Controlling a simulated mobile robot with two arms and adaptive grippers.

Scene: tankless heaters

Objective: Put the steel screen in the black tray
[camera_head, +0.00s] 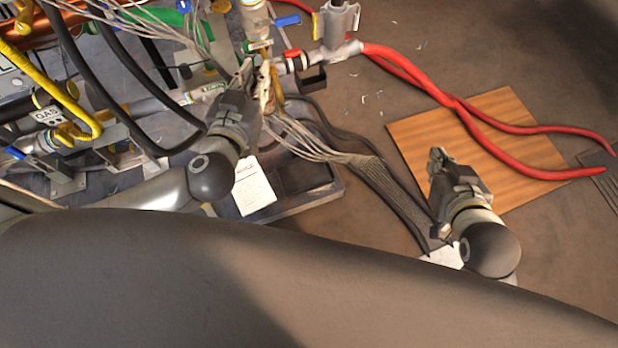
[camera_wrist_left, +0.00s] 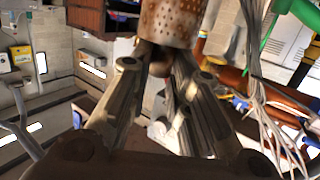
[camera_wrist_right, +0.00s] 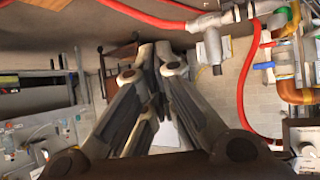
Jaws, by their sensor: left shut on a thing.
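The steel screen (camera_wrist_left: 172,22) is a perforated cylinder with rusty-looking specks at the top of the left wrist view. My left gripper (camera_wrist_left: 160,66) is shut on its lower end, and its fingers hide part of that end. In the head view my left gripper (camera_head: 262,82) is among pipes and cables, where the screen is hard to make out. A dark tray (camera_head: 318,196), apparently the black tray, lies below and right of it, partly covered by cables and a paper. My right gripper (camera_head: 437,158) looks shut and empty; its fingertips meet in the right wrist view (camera_wrist_right: 156,50).
Dense pipes, hoses and valves fill the left side. A grey ribbon of wires (camera_head: 365,165) crosses the tray toward my right gripper. Red hoses (camera_head: 450,100) run over a wooden board (camera_head: 508,108) at right. The brown floor at upper right is mostly clear.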

